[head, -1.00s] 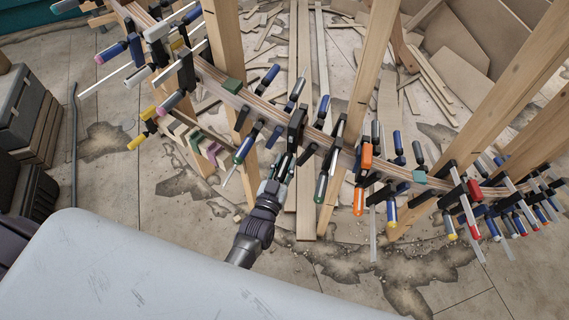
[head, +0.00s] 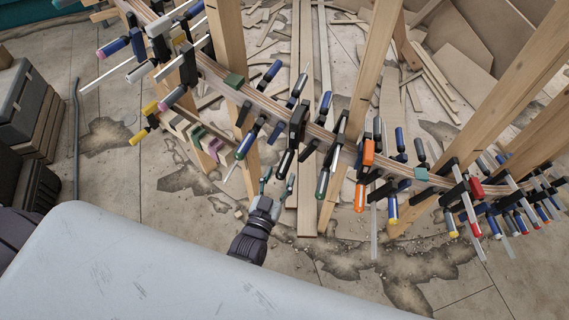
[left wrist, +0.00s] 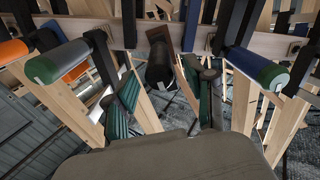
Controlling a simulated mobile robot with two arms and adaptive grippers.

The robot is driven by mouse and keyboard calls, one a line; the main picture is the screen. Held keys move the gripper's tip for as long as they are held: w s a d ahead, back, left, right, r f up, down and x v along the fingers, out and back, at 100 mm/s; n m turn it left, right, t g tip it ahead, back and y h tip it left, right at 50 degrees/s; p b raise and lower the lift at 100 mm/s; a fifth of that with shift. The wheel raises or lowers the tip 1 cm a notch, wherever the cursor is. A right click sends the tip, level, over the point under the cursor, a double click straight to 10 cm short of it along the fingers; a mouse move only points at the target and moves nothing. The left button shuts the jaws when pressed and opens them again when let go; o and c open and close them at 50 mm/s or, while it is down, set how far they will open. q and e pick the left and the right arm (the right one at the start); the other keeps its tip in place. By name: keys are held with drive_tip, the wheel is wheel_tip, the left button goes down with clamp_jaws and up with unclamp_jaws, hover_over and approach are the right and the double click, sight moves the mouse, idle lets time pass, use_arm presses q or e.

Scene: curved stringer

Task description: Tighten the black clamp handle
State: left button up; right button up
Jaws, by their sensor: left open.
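The black clamp handle (head: 285,163) hangs from a black clamp (head: 297,122) on the curved wooden stringer (head: 325,139). It also shows as a dark cylinder end-on in the left wrist view (left wrist: 160,66). My left gripper (head: 278,181) is open and empty, just below the handle and apart from it in the head view. In the left wrist view its two teal-lined fingers (left wrist: 163,96) stand to either side of the handle's line, with the handle beyond them. My right gripper is not in view.
Wooden posts (head: 360,80) rise through the stringer. Scrap boards lie on the cracked floor (head: 170,240).

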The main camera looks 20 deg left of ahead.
use_arm(q)
drive_tip(key=s, duration=0.6)
drive_tip(key=shift+s+a, duration=0.1)
drive_tip(key=shift+s, duration=0.05)
drive_tip(key=s+p, duration=0.1)
drive_tip(key=s, duration=0.3)
drive_tip(key=shift+s, duration=0.15)
idle(0.5)
